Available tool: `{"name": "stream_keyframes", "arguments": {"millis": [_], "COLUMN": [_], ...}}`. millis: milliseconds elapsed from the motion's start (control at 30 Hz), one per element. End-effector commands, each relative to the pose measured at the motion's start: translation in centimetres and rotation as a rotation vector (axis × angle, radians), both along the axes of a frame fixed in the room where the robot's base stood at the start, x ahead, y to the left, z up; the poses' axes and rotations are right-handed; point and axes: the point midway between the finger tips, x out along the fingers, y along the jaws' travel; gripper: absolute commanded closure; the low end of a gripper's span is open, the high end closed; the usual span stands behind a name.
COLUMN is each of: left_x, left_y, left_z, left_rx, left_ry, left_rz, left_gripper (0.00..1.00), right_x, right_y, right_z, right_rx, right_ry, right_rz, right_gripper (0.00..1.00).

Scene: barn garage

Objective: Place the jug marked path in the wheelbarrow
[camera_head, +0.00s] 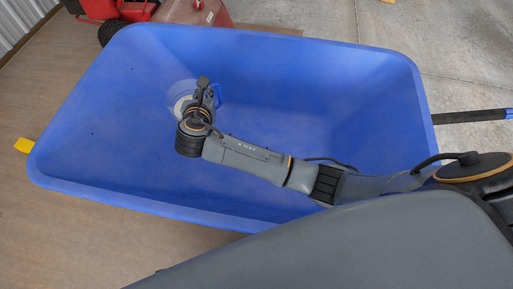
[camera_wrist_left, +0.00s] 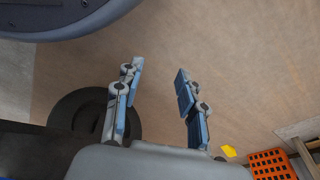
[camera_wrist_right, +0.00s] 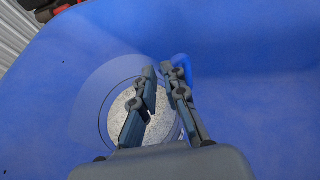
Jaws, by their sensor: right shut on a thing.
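The blue wheelbarrow (camera_head: 310,60) fills the middle of the head view, its tray open upward. A clear jug (camera_head: 180,98) with a blue handle (camera_head: 218,92) is within the tray's outline, toward the left. My right gripper (camera_head: 209,92) is shut on the jug at its handle side. In the right wrist view the jug (camera_wrist_right: 92,95) shows a round clear wall and pale speckled contents, with blue tray around it. I cannot tell whether its base touches the tray, and no marking is readable. My left gripper (camera_wrist_left: 158,80) is open and empty above the brown floor.
A red fuel can (camera_head: 205,14) and a red machine (camera_head: 95,8) stand behind the wheelbarrow. A black wheelbarrow handle (camera_head: 472,116) extends right. An orange crate (camera_wrist_left: 270,166) and a yellow object (camera_wrist_left: 228,151) show in the left wrist view. The rest of the tray looks empty.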

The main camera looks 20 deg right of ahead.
Motion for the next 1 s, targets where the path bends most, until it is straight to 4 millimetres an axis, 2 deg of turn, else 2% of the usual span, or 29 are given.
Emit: {"name": "stream_keyframes", "arguments": {"millis": [167, 500, 733, 867, 1000], "left_x": [0.7, 2.6, 3.8, 4.0, 4.0], "left_y": [-0.1, -0.3, -0.5, -0.5, -0.5], "left_z": [0.8, 4.4, 8.6, 10.3, 11.1], "left_rx": [-0.001, -0.003, -0.006, -0.006, -0.006], "left_ry": [-0.008, -0.031, -0.056, -0.063, -0.065], "left_rz": [0.001, 0.006, 0.010, 0.011, 0.012], "left_gripper": [0.60, 0.60, 0.60, 0.60, 0.60], "right_x": [0.3, 0.3, 0.4, 0.4, 0.5], "right_y": [-2.1, -9.2, -12.0, -12.9, -13.4], "right_z": [-0.8, -4.0, -7.7, -8.8, -9.2], "right_rx": [-0.002, -0.003, -0.002, 0.000, 0.001], "right_ry": [-0.007, -0.006, -0.006, -0.006, -0.008], "right_rz": [-0.005, -0.004, -0.003, -0.003, -0.001], "right_gripper": [1.00, 1.00, 1.00, 1.00, 1.00]}}
